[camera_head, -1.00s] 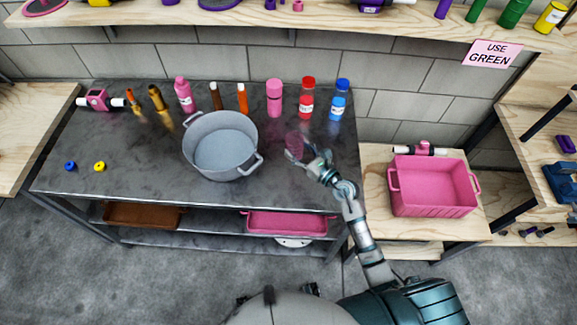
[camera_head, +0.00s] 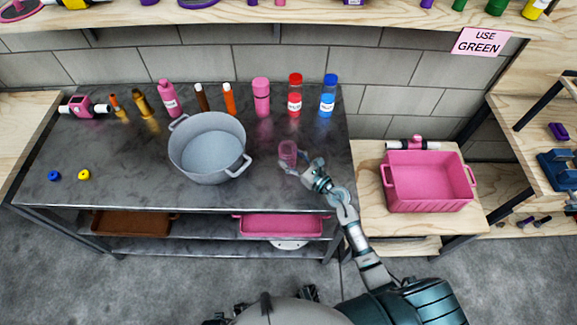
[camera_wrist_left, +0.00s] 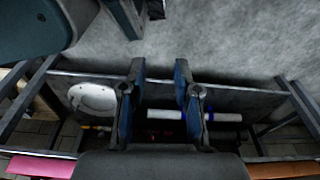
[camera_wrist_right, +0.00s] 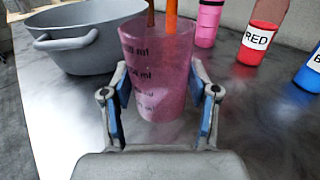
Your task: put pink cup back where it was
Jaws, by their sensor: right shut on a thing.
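The pink cup (camera_head: 288,151) is see-through with dark measuring marks. It stands about upright at the right part of the dark table, right of the grey pot. In the right wrist view the cup (camera_wrist_right: 158,80) is between the two fingers of my right gripper (camera_wrist_right: 163,95), which is shut on it. My right gripper (camera_head: 301,167) reaches it from the front right. I cannot tell whether the cup's base touches the table. My left gripper (camera_wrist_left: 160,70) is open and empty in the left wrist view, near the table's lower shelves; it is not in the head view.
The grey pot (camera_head: 209,147) is left of the cup. Behind stand a pink flask (camera_head: 262,97), a red bottle (camera_head: 294,97) and a blue bottle (camera_head: 328,97). A pink crate (camera_head: 428,184) is on the wooden stand at right. The table's right front area is clear.

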